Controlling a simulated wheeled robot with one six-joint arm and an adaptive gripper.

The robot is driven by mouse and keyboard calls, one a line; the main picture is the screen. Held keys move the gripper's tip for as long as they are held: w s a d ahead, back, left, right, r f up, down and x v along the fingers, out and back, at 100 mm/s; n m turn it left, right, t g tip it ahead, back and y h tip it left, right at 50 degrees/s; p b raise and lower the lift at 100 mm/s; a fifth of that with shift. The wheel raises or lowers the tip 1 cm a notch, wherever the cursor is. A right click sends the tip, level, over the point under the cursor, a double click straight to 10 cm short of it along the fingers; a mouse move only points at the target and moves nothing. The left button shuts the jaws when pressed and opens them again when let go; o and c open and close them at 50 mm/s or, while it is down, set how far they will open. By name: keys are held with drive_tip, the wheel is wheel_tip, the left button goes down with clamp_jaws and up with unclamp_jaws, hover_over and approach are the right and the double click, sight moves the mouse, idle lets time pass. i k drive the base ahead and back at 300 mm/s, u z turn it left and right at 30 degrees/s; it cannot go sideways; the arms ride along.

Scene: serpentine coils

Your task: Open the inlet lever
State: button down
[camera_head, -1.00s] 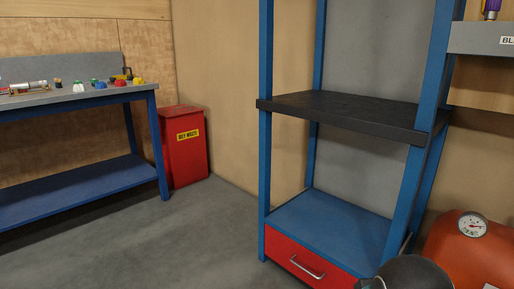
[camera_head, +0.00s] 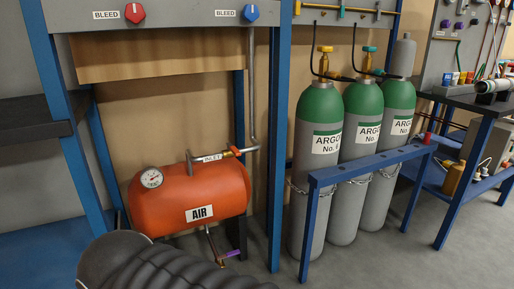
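The inlet lever (camera_head: 234,151) is a small orange-red piece on the pipe just right of the INLET label (camera_head: 209,157). It sits at the upper right of the red AIR tank (camera_head: 172,212), where the pipe meets a grey vertical pipe (camera_head: 251,95). It is too small to tell its exact angle. My gripper is not in view.
A large black ribbed object (camera_head: 150,268) stands in front of the tank at the bottom. A blue post (camera_head: 279,150) rises right of the inlet. Green-topped argon cylinders (camera_head: 317,170) stand behind a blue rail (camera_head: 365,165). Floor at lower right is clear.

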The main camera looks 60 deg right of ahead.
sight(230, 147)
drive_tip(key=z, duration=2.05)
drive_tip(key=k, duration=0.3)
drive_tip(key=z, duration=0.25)
